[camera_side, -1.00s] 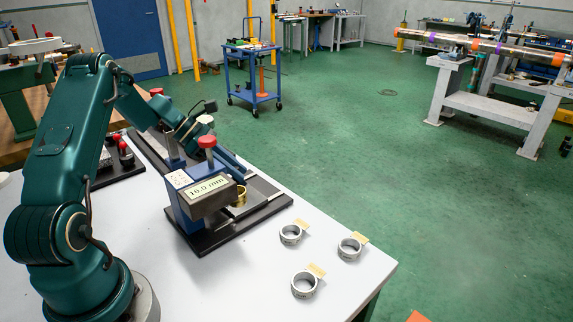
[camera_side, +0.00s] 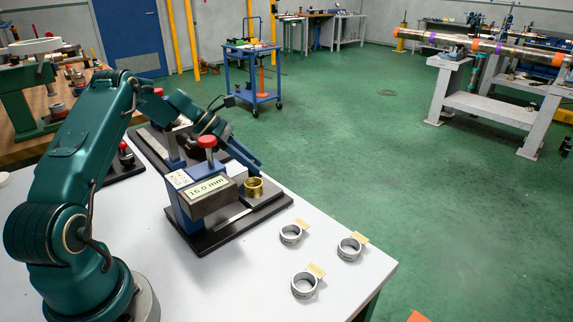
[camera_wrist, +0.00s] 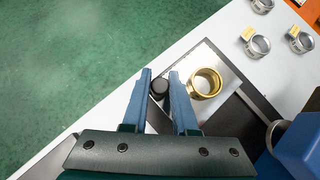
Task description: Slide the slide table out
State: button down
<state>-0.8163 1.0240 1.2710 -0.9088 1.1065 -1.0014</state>
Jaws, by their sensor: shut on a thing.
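The slide table is a flat silver plate (camera_side: 268,194) drawn out from under the vise head. It also shows in the wrist view (camera_wrist: 211,56). A brass ring (camera_side: 254,188) stands on it, clear of the vise head; in the wrist view the ring (camera_wrist: 196,91) is just right of my gripper. My gripper (camera_wrist: 160,75) is shut on a small black knob (camera_wrist: 159,88) at the plate's side, with one blue finger on each side. In the side view my gripper (camera_side: 256,165) is behind the brass ring, and the knob is hidden.
The blue vise with a "16.0 mm" plate (camera_side: 208,190) and a red-topped knob (camera_side: 207,141) stands on a black base (camera_side: 205,240). Several grey rings with tan tags, one being the front ring (camera_side: 304,285), lie on the white table (camera_side: 345,273). A second vise is behind.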

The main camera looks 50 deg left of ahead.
jog(key=shift+w+a+r, duration=0.1)
jog(key=shift+w, duration=0.2)
jog(key=c, duration=0.7)
grip_release()
jog(key=shift+s, duration=0.1)
jog(key=shift+v, duration=2.5)
